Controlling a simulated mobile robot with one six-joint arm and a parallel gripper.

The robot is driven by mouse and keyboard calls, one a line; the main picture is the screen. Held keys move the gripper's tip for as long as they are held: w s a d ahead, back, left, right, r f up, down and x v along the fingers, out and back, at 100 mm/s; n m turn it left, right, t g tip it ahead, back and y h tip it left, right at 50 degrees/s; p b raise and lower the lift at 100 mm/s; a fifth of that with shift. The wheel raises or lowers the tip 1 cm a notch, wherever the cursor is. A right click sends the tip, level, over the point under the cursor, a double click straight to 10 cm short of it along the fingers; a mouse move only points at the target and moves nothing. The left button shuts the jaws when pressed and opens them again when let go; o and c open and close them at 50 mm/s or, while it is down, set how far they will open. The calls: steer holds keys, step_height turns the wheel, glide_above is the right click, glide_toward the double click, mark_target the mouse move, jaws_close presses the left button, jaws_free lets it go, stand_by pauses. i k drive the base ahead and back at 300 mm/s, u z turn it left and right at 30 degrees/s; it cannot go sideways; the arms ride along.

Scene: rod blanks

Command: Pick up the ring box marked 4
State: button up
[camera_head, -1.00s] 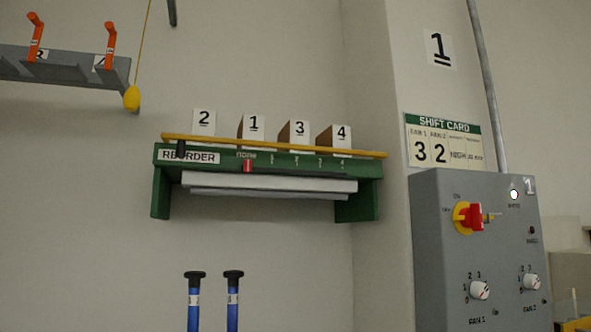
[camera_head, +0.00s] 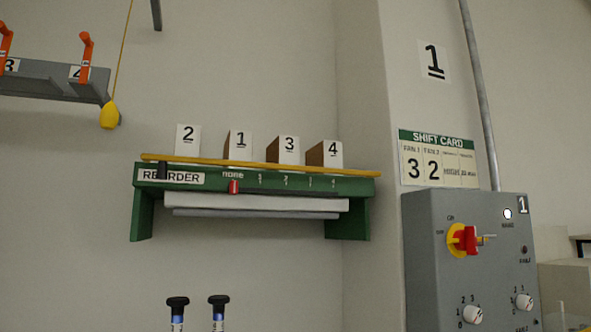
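The ring box marked 4 (camera_head: 333,154) stands at the right end of a row on the green wall shelf (camera_head: 357,186). It has a white front with a black 4 and a brown side. Boxes marked 3 (camera_head: 288,149), 1 (camera_head: 239,144) and 2 (camera_head: 187,140) stand to its left, with gaps between them. A yellow bar (camera_head: 262,165) runs along the shelf front, across the foot of the boxes. My gripper is not in view.
A red slider (camera_head: 234,187) sits at "none" on the shelf's REORDER scale. A grey control cabinet (camera_head: 425,270) stands at the right, below a shift card (camera_head: 438,158). Black-topped blue handles (camera_head: 218,312) rise below the shelf. A grey rack (camera_head: 50,80) with orange levers hangs upper left.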

mark_target(325, 154)
steer(key=u, duration=2.6)
steer(key=k, duration=1.5)
steer(key=z, duration=1.7)
steer(key=i, duration=1)
